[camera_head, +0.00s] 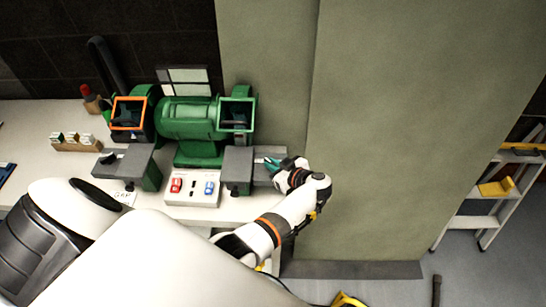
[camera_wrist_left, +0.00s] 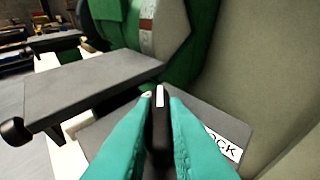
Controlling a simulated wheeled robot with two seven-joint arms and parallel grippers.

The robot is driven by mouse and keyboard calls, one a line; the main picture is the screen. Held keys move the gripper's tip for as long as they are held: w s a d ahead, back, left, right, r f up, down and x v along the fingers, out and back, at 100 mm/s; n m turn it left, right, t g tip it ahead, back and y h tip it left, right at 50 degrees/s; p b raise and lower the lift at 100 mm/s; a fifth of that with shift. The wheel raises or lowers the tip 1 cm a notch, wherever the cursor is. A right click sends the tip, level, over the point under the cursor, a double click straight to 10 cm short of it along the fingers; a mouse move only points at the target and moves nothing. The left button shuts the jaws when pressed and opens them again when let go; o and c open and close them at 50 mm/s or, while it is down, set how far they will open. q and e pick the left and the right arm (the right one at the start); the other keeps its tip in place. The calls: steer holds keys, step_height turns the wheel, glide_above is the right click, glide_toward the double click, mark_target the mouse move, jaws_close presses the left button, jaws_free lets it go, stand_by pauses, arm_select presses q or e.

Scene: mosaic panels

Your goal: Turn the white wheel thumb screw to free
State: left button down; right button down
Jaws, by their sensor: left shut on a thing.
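The green bench grinder (camera_head: 190,118) stands on the workbench, with a grey tool rest on each side. My left gripper (camera_head: 271,163) is at its right end, beside the right tool rest (camera_head: 238,165). In the left wrist view the teal fingers (camera_wrist_left: 160,125) are shut on the thumb screw (camera_wrist_left: 160,135), a small black knob with a white stripe on top. The knob stands roughly in line with the fingers, over a grey plate with a partly hidden label (camera_wrist_left: 222,147) reading "OCK". In the head view the knob is hidden by the gripper. My right gripper is not in view.
A white switch box (camera_head: 193,188) with red and blue switches sits in front of the grinder. The left tool rest (camera_head: 122,163) and a wooden holder (camera_head: 76,143) are farther left. A grey-green wall (camera_head: 400,130) stands close to the right of my gripper. A stepladder (camera_head: 492,205) is far right.

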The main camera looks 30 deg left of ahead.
arm_select(q)
steer(key=shift+a, duration=0.1)
stand_by(0.4)
steer(key=c, duration=1.4)
jaws_free()
steer(key=shift+c, duration=0.2)
step_height(320, 180, up, 10)
steer(key=shift+r+b, duration=0.1)
steer(key=shift+b, duration=0.35)
